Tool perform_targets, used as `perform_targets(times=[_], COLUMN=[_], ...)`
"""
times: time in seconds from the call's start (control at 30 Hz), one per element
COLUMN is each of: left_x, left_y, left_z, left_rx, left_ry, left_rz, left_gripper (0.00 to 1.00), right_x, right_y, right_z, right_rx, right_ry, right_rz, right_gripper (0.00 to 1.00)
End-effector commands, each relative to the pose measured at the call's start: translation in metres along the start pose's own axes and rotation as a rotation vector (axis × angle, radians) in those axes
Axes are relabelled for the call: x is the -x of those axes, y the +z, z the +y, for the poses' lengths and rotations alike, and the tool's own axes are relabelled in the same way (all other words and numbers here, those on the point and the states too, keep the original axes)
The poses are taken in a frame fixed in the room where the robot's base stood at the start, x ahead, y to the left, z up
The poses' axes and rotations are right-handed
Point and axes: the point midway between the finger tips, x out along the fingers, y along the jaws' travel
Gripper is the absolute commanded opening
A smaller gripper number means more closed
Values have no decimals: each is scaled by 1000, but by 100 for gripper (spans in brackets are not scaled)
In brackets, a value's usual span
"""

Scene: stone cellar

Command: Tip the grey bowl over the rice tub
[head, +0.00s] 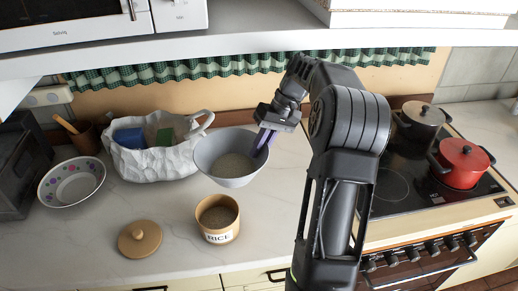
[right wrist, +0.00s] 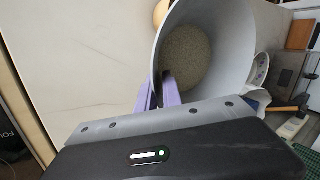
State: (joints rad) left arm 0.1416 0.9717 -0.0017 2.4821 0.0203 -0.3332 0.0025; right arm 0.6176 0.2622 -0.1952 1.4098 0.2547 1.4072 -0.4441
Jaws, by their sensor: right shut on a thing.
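The grey bowl (head: 232,179) is held up by its right rim, and pale grain lies in its bottom. My right gripper (head: 264,143) is shut on that rim. The right wrist view shows the bowl (right wrist: 233,35) in the purple fingers (right wrist: 160,92), with the grain inside. The bowl looks close to level in the head view. The rice tub (head: 218,236), labelled RICE, stands open on the counter, lower in the picture than the bowl. Its round wooden lid (head: 140,238) lies to its left. My left gripper is not in view.
A patterned bowl (head: 72,182) is at the left. A red pot (head: 462,163) and a dark pot (head: 421,117) stand on the stove at right. A shelf (head: 240,38) runs above.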

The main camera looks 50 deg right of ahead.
Motion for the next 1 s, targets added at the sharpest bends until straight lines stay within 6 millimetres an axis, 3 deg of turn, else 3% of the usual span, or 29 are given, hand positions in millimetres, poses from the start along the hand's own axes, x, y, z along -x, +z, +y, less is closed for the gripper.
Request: perform_targets(times=[0.67,1.0], left_x=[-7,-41], left_y=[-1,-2], left_z=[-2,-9], left_rx=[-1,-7], left_ry=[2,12], left_rz=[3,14], left_gripper=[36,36], right_x=[-2,10], right_y=[-1,1], right_z=[-1,-8], right_rx=[45,111], right_ry=[76,218], right_rz=[71,203], right_gripper=[0,0])
